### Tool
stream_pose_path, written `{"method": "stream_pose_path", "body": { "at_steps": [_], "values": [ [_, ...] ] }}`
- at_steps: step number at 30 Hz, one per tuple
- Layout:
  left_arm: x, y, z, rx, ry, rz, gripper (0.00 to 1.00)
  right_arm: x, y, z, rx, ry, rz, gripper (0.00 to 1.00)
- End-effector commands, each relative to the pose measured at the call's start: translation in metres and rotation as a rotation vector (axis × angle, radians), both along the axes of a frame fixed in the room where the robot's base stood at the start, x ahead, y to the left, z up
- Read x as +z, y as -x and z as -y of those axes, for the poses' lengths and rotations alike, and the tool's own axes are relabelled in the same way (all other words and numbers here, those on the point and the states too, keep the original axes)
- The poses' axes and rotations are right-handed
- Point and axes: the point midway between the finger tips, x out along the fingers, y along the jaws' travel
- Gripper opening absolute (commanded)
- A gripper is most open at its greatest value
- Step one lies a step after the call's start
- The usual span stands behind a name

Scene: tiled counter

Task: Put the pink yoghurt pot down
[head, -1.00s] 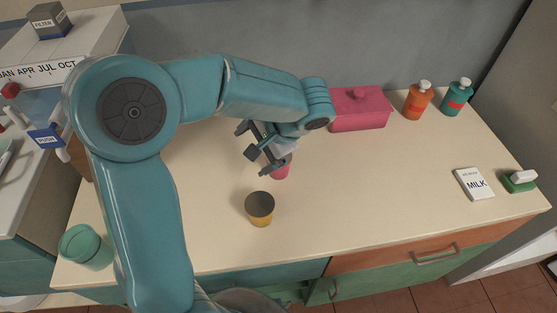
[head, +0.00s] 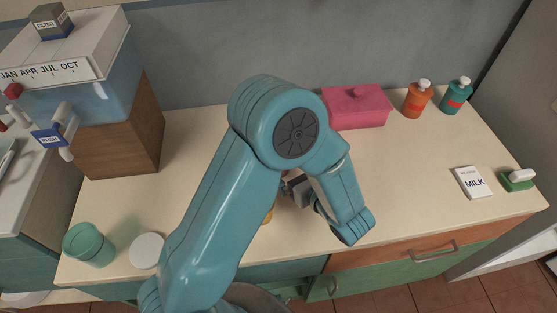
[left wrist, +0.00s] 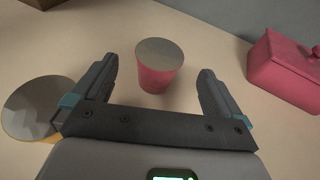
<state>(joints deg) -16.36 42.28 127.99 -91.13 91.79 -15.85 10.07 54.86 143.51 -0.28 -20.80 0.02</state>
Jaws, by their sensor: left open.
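The pink yoghurt pot (left wrist: 160,80), with a grey top, stands upright on the counter in the left wrist view. My left gripper (left wrist: 157,68) is open, its two fingers on either side of the pot's near side in that view, with gaps between them and the pot. In the head view my left arm hides the pink pot, and only part of the left gripper (head: 298,188) shows below the elbow. A yellow pot with a grey top (left wrist: 33,107) stands to the left in the left wrist view. My right gripper is not in view.
A pink lidded box (head: 358,110) stands at the back, with orange (head: 417,100) and teal (head: 456,97) bottles to its right. A green cup (head: 88,245) and white disc (head: 147,250) are front left.

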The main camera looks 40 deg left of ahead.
Motion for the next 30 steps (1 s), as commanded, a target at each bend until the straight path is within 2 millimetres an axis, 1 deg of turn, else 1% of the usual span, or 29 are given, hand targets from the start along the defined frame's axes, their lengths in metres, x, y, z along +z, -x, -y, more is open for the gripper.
{"method": "stream_pose_path", "body": {
  "at_steps": [1, 7, 12, 15, 18, 24, 26, 27, 30],
  "values": [
    [-0.002, -0.002, -0.007, 0.003, 0.001, -0.001, 1.00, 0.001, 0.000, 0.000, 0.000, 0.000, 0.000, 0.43],
    [-0.006, -0.006, -0.021, 0.002, 0.000, -0.001, 1.00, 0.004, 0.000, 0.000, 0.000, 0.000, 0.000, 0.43],
    [-0.013, -0.013, -0.047, 0.005, 0.000, -0.003, 1.00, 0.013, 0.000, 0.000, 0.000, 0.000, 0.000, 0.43],
    [-0.018, -0.017, -0.058, 0.003, 0.001, 0.000, 1.00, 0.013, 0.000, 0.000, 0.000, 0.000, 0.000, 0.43],
    [-0.020, -0.019, -0.062, 0.001, 0.001, 0.000, 1.00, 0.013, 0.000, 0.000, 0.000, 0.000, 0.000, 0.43],
    [-0.020, -0.019, -0.062, 0.000, 0.000, 0.001, 1.00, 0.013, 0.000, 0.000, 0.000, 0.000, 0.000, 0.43],
    [-0.020, -0.019, -0.062, 0.000, 0.000, 0.001, 0.80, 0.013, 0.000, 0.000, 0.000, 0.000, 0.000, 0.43],
    [-0.020, -0.019, -0.062, 0.000, 0.000, 0.001, 0.67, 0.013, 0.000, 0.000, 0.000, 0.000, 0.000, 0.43],
    [-0.020, -0.019, -0.062, 0.000, 0.000, 0.001, 0.37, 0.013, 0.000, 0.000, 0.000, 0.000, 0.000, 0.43]
  ]
}}
